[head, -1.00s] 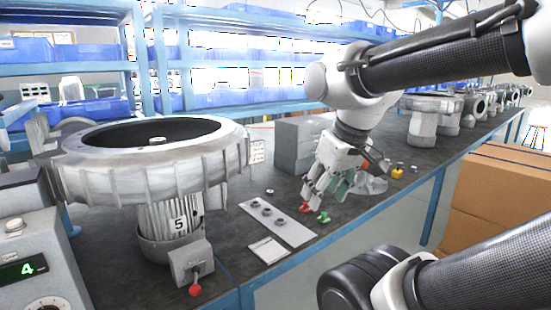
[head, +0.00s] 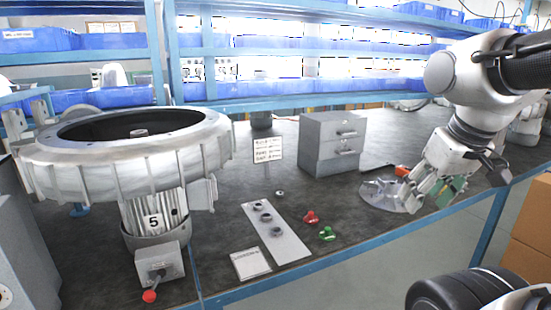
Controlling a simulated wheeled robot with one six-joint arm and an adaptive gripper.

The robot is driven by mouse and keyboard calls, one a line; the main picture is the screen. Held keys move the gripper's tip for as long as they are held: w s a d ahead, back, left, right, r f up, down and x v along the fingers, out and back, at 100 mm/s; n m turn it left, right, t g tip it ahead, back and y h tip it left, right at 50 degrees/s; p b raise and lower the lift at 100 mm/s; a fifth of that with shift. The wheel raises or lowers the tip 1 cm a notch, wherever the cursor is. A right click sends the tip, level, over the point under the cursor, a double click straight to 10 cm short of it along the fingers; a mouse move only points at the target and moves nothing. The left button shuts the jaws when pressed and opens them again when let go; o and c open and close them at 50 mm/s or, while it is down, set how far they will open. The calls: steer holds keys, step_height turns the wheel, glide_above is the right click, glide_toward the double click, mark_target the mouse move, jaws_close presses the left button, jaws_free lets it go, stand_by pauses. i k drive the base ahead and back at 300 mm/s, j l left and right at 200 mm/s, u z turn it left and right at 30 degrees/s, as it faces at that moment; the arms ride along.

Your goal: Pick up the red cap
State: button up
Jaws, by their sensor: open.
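The red cap (head: 311,217) lies on the dark bench top, just right of the pale plate with dark rings. A green cap (head: 327,234) lies just in front of it, to the right. My gripper (head: 428,202) is open, with pale fingers and green parts. It is well to the right of the red cap, apart from it, over or beside the right edge of a round grey metal disc (head: 382,196). I see nothing held between the fingers, though their inner sides are partly hidden.
A pale plate (head: 287,244) bears several dark rings. A white card (head: 250,263) lies beside it. A grey drawer box (head: 318,165) stands behind. A large blower housing (head: 160,170) and a switch box with a red-knobbed lever (head: 150,296) stand left. Cardboard boxes (head: 534,215) are at right.

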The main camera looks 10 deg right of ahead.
mark_target(311, 219)
steer(key=i+l+u, duration=0.25)
steer(key=i+l, duration=0.15)
steer(key=l, duration=0.3)
steer(key=i+l+u, duration=0.1)
steer(key=l, duration=0.25)
steer(key=i+l+u, duration=0.15)
steer(key=i+l, duration=0.15)
steer(key=l, duration=0.1)
